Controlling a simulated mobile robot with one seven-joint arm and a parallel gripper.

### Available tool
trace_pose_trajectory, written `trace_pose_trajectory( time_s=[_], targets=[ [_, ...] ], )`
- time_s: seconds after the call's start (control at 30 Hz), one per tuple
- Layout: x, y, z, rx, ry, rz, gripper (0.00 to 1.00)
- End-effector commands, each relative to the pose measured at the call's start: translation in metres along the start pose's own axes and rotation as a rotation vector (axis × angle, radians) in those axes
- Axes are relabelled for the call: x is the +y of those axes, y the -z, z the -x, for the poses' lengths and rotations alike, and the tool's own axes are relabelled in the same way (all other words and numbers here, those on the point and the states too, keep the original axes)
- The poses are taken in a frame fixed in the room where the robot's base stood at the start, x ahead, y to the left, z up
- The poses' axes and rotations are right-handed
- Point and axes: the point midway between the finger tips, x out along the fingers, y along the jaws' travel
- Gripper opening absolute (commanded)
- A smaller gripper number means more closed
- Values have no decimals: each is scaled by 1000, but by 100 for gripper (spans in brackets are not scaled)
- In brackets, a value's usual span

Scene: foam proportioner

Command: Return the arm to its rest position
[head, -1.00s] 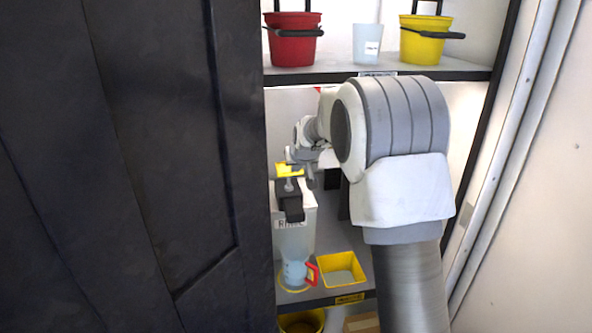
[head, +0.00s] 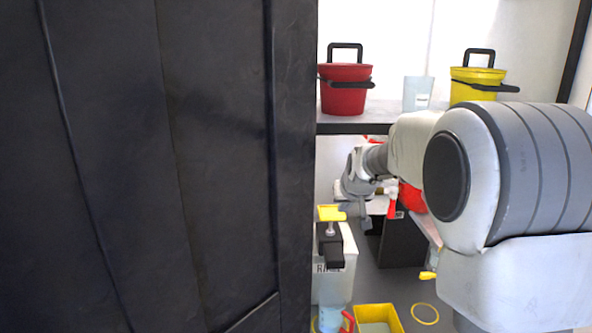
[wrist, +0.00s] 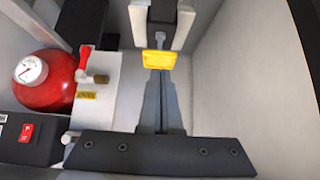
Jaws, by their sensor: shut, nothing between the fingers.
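My gripper (head: 355,212) is shut and empty, inside the shelf unit on its left side. In the wrist view its closed grey fingers (wrist: 161,104) point toward a yellow handle (wrist: 160,60) on a black and metal fitting. In the head view this yellow handle (head: 331,213) is just left of my fingertips, above a white labelled container (head: 340,285). I cannot tell whether the fingertips touch it. My arm reaches in from the right and hides part of the shelf.
A dark door (head: 150,160) fills the left. An upper shelf (head: 345,128) with a red bucket (head: 345,90) and yellow bucket (head: 470,85) is above my arm. A red round vessel (wrist: 45,80) with a gauge and red valve lever (wrist: 83,60) is nearby. A yellow tray (head: 378,318) stands below.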

Motion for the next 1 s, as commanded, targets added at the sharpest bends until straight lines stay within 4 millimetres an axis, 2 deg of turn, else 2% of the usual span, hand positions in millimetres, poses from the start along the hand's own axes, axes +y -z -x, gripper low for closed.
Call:
trace_pose_trajectory(
  time_s=[0.03,0.1,0.27,0.5,0.7,0.8,1.0],
  targets=[
    [-1,-2,28,-7,2,0,0],
    [-3,-11,58,-24,5,0,0],
    [-6,-40,121,-66,9,0,0],
    [-9,-97,203,-127,10,1,0],
    [-10,-155,259,-177,4,2,0],
    [-10,-185,280,-203,1,3,0],
    [-9,-230,304,-237,-8,3,0]
  ],
)
